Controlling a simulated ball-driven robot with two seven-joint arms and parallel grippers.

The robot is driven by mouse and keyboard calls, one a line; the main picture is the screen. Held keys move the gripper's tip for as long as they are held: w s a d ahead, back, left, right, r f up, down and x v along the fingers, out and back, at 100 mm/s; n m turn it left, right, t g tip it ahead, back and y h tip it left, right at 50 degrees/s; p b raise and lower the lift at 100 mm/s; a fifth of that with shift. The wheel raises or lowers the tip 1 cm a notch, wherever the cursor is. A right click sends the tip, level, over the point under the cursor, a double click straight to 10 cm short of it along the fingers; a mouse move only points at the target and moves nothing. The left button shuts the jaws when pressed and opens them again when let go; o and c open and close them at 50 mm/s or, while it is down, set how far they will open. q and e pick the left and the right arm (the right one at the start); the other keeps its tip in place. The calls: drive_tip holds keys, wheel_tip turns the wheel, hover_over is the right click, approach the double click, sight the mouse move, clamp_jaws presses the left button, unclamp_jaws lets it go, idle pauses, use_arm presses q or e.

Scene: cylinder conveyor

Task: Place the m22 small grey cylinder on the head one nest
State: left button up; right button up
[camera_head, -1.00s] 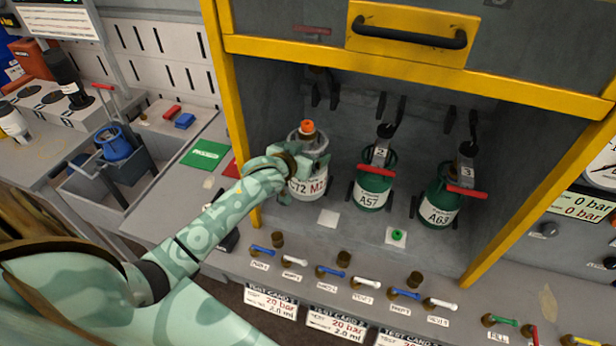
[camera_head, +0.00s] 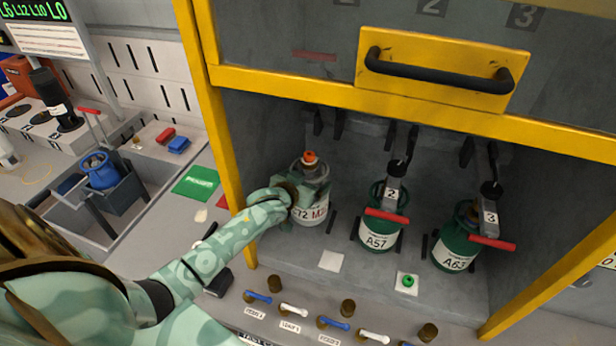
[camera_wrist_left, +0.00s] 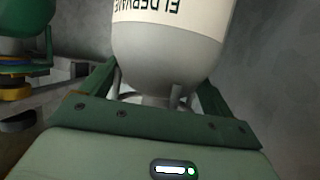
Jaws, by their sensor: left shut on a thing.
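In the left wrist view the grey cylinder (camera_wrist_left: 168,50) fills the space between the green fingers (camera_wrist_left: 165,97), with a white lettered band. The head one nest is hidden under or behind the cylinder, and I cannot tell whether the cylinder rests on it. My right gripper is not in view.
Green cylinders A57 (camera_head: 378,233) and A63 (camera_head: 455,250) stand to the right under clamps 2 and 3 with red handles.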

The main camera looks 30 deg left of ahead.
use_arm(q)
drive_tip(key=shift+f+b, duration=0.55)
drive_tip(key=shift+f, duration=1.05)
drive_tip(key=o, duration=1.4)
drive_tip(key=shift+d+f, duration=0.1)
drive_tip(key=shift+c, duration=0.2)
drive_tip(key=shift+s, duration=0.1)
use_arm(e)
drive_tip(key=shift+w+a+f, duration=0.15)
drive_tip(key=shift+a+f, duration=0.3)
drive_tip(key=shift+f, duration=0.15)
use_arm(q)
drive_tip(key=p+v, duration=0.3)
drive_tip(key=v, duration=0.9)
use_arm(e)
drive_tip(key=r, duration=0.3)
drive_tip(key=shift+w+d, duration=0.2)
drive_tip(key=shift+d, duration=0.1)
